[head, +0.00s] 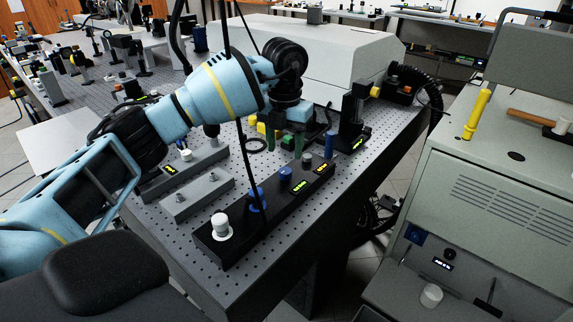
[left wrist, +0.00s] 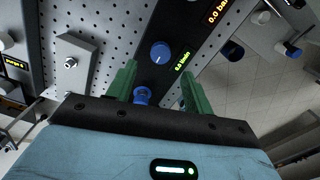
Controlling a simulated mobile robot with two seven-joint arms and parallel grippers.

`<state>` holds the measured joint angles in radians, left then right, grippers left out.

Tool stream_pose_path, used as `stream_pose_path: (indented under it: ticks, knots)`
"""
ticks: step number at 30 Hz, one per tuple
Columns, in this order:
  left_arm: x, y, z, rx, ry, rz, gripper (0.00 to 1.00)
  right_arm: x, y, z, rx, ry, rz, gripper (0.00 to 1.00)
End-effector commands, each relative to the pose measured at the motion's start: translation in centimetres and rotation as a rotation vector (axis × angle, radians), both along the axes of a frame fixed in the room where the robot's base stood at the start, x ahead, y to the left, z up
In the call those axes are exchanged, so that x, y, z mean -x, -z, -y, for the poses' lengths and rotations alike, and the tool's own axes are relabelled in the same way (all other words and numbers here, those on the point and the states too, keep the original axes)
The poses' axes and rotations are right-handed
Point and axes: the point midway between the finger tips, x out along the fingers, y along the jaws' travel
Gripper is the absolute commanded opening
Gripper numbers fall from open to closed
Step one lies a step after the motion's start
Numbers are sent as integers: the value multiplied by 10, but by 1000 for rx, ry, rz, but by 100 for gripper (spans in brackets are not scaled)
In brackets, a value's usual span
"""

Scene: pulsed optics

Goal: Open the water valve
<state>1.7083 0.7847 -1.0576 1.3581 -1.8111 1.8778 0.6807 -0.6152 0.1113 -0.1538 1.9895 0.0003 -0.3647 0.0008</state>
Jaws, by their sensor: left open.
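A long black panel (head: 235,240) on the optical table carries a row of knobs and small lit displays. It has a white knob (head: 220,226) at its near end, a blue knob (head: 257,199), and another blue knob (head: 285,174) further back. No label readable here marks which is the water valve. My left gripper (head: 284,149) is open, with green fingers over the panel's back half. In the left wrist view, a round blue knob (left wrist: 160,52) shows just beyond the fingertips (left wrist: 159,72), beside a display seeming to read zero flow. Another blue knob (left wrist: 142,94) sits lower between the fingers. Nothing is held.
Grey blocks (head: 195,197) with small knobs lie left of the panel. A black post mount (head: 352,112) stands behind it, before a large white housing (head: 330,60). A grey cabinet (head: 500,160) with a yellow handle (head: 477,114) stands at right, across a floor gap.

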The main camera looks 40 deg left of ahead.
Motion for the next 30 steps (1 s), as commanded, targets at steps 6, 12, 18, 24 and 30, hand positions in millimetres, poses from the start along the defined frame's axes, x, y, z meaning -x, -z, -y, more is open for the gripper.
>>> stream_pose_path:
  ticks: [6, 12, 18, 24, 30]
  knots:
    - [1, 34, 0, 1, 1, -3, 52, -7, -3, 0, -1, 1, 14, 36]
    - [1, 57, 0, 0, 1, -1, 52, -15, -7, -1, -2, 1, 33, 36]
    - [0, 65, 0, 1, 1, 1, 52, -17, -7, -1, -3, 1, 37, 36]
    - [0, 65, 0, 1, 2, 1, 52, -16, -7, -1, -3, 2, 35, 36]
    - [0, 64, 0, 1, 2, 1, 27, -11, -5, -1, -3, 1, 25, 36]
